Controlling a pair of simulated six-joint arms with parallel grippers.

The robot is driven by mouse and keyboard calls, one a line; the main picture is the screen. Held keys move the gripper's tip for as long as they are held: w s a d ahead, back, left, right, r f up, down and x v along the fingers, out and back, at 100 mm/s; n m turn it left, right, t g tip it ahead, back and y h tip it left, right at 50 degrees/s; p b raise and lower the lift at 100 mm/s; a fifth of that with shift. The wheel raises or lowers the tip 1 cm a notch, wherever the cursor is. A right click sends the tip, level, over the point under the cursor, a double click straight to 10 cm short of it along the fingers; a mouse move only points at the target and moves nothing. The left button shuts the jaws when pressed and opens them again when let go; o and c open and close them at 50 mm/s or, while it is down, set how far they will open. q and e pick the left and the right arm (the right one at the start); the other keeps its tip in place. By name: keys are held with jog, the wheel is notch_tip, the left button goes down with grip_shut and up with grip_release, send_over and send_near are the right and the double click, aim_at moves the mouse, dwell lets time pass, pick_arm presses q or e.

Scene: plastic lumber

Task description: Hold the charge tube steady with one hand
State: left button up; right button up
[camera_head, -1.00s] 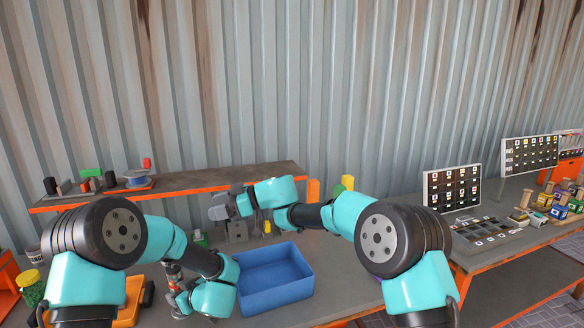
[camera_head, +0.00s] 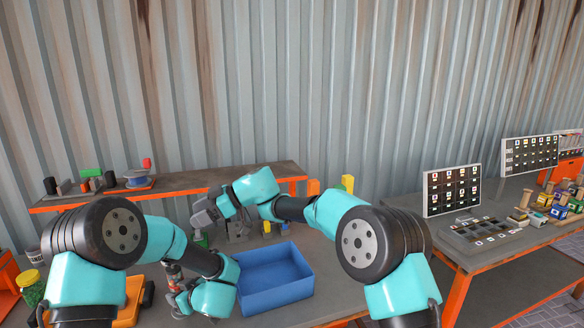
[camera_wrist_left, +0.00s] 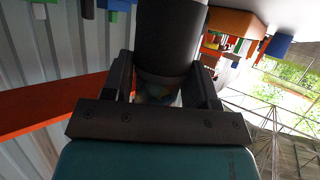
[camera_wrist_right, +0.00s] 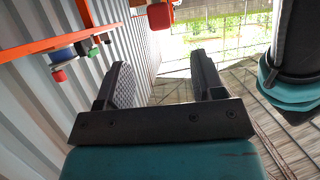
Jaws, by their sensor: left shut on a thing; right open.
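In the left wrist view, a dark cylinder (camera_wrist_left: 167,40), which I take to be the charge tube, stands between the fingers of my left gripper (camera_wrist_left: 165,85). The gripper is shut on it, with a glimpse of its lighter, coloured lower part. In the head view my left gripper (camera_head: 180,300) is low, left of the blue bin, and a small part of the tube (camera_head: 173,274) shows above it. My right gripper (camera_head: 203,214) is higher, in front of the shelf. In the right wrist view its fingers (camera_wrist_right: 163,82) are apart with nothing between them.
A blue bin (camera_head: 306,275) stands on the bench right of my left gripper, its visible inside empty. An orange-edged shelf (camera_head: 225,178) runs behind, with a spool (camera_head: 138,180) on its left. A green-filled jar (camera_head: 32,288) stands at far left. A side table (camera_head: 482,262) holds boards and parts.

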jog(key=shift+x, duration=5.45)
jog(key=c, duration=1.1)
jog(key=shift+o, duration=0.2)
